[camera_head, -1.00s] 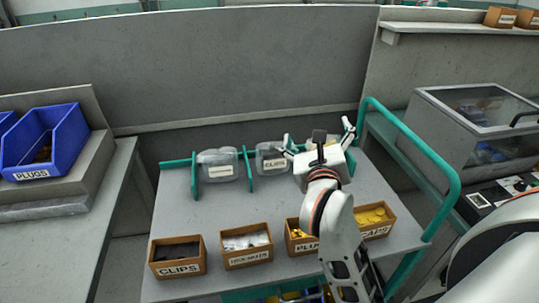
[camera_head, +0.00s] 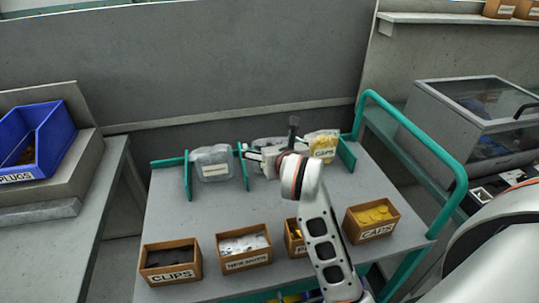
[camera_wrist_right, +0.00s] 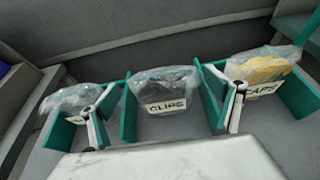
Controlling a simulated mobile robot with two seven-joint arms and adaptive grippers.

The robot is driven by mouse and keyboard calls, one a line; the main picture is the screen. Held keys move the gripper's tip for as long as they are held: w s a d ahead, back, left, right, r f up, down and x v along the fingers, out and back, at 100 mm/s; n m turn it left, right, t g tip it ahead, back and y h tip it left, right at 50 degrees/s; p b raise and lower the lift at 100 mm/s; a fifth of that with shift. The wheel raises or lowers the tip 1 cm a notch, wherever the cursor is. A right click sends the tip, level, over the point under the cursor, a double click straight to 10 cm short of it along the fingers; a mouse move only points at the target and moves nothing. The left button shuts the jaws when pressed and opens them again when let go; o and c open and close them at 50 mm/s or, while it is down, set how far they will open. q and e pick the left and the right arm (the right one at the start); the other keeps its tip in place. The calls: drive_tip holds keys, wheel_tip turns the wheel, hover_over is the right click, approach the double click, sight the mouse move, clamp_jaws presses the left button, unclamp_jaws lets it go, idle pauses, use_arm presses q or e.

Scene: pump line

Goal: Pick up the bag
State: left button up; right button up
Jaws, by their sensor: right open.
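Three clear bags stand at the back of the grey cart top, between green dividers. The middle bag, labelled CLIPS (camera_wrist_right: 163,90), holds dark pieces; in the head view my right gripper largely hides it. The left bag (camera_head: 212,162) looks pale, and its label is too small to read. The right bag, labelled CAPS (camera_head: 323,146), holds yellow pieces. My right gripper (camera_head: 262,156) is open and empty, in front of the middle bag. In the wrist view its spread fingers (camera_wrist_right: 163,113) stand either side of the CLIPS bag, near the dividers. My left gripper is not in view.
Open brown boxes stand along the cart's front: CLIPS (camera_head: 170,262), HEX NUTS (camera_head: 244,246), one partly hidden by my arm, and CAPS (camera_head: 371,220). A green rail (camera_head: 425,150) edges the right side. Green dividers (camera_wrist_right: 127,113) flank the middle bag.

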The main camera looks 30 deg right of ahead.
drive_tip(key=shift+w+d, duration=0.1)
drive_tip(key=shift+w, duration=0.1)
drive_tip(key=c, duration=1.2)
drive_tip(key=shift+r, duration=0.1)
